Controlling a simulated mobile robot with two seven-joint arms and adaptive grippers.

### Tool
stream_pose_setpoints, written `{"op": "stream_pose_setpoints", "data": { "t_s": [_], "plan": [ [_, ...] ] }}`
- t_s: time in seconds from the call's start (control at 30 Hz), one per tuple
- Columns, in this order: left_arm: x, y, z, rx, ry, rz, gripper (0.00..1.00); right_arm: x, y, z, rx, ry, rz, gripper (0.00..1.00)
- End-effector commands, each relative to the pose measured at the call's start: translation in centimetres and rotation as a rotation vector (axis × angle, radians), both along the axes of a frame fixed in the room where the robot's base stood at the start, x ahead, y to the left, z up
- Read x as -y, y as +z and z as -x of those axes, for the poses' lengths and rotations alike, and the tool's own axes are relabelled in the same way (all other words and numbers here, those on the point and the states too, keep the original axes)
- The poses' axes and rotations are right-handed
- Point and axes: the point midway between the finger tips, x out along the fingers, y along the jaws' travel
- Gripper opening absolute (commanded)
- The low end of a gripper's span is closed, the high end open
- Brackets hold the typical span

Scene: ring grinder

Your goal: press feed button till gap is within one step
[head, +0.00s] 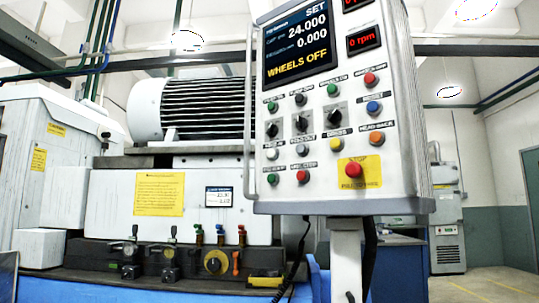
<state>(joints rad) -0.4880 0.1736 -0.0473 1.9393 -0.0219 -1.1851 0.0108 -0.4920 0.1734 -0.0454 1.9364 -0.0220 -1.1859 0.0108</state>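The control panel (320,195) hangs at centre right, facing me and slightly tilted. Its screen (298,42) reads "SET", "24.000", "0.000" and "WHEELS OFF" in yellow. Below the screen are rows of coloured buttons and black knobs. A white button (272,154) is at the left. The small labels are too blurred for me to tell which is the feed button. Neither of my grippers shows in the head view.
A red mushroom button (352,170) on a yellow plate is at the panel's lower right. The grinder (105,205) stands behind, left of the panel, with a ribbed motor (205,108) and several small valves low in front. Open floor (485,283) shows at the lower right.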

Motion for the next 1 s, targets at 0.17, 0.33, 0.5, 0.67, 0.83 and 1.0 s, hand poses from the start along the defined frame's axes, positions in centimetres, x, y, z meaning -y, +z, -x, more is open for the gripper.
{"op": "stream_pose_setpoints", "data": {
  "t_s": [0.17,0.33,0.5,0.67,0.83,1.0],
  "plan": [
    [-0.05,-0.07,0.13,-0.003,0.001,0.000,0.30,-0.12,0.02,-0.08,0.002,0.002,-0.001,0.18],
    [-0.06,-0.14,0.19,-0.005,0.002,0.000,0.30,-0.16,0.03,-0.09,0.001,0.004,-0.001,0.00],
    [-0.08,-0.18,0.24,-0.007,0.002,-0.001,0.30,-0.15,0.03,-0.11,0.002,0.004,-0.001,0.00],
    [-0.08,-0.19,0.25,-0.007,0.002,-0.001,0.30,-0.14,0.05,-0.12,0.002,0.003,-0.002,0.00],
    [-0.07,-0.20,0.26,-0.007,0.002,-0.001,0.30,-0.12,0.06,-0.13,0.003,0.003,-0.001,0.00],
    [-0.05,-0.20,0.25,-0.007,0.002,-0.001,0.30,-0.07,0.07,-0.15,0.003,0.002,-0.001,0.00]
  ]
}}
